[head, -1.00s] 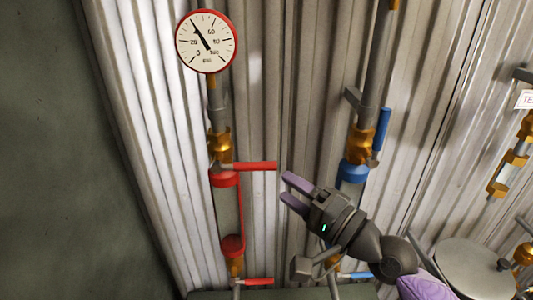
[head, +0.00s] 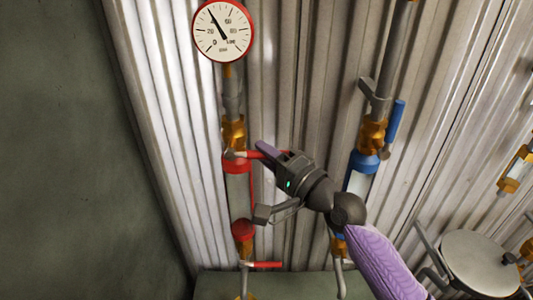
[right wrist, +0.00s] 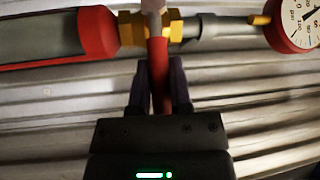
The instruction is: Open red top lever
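The red top lever (head: 251,155) is on the red-banded valve of the left pipe, below the gauge, and points sideways to the right. My right gripper (head: 264,150) is at this lever, coming from its free end. In the right wrist view the lever (right wrist: 158,62) runs between the two purple fingers (right wrist: 159,85), which sit close against both its sides. The gripper looks shut on it. The lever's outer end is hidden by the gripper in the head view. My left gripper is not in view.
A round gauge (head: 223,31) is above the valve. A lower red lever (head: 266,264) sits below. A pipe with a blue lever (head: 395,121) stands to the right, behind my right arm. Corrugated metal (head: 300,70) backs the pipes. A round grey disc (head: 478,263) is at lower right.

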